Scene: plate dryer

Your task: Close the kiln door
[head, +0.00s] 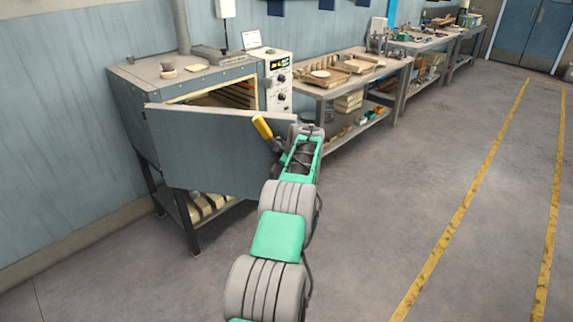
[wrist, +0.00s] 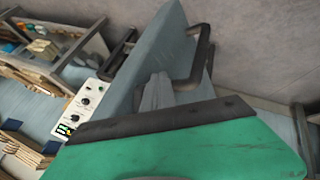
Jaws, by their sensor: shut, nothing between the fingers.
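The kiln (head: 130,88) is a grey metal box on legs at the left of the head view. Its door (head: 205,150) stands open, swung out in front, with part of the lit-coloured interior (head: 222,96) showing above it. A yellow piece (head: 262,127) sticks up by the door's right part. My gripper (head: 306,131) is at the door's right edge, its tips small and hard to make out. In the wrist view, my shut, empty gripper (wrist: 158,80) is close to the blue-grey door panel (wrist: 140,62) and a dark bracket (wrist: 205,55). I cannot tell whether they touch.
A control panel (head: 279,82) with dials is on the kiln's right side. A workbench (head: 325,92) with boards and trays stands beyond it, more benches behind. Open concrete floor (head: 400,190) with yellow lines lies to the right.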

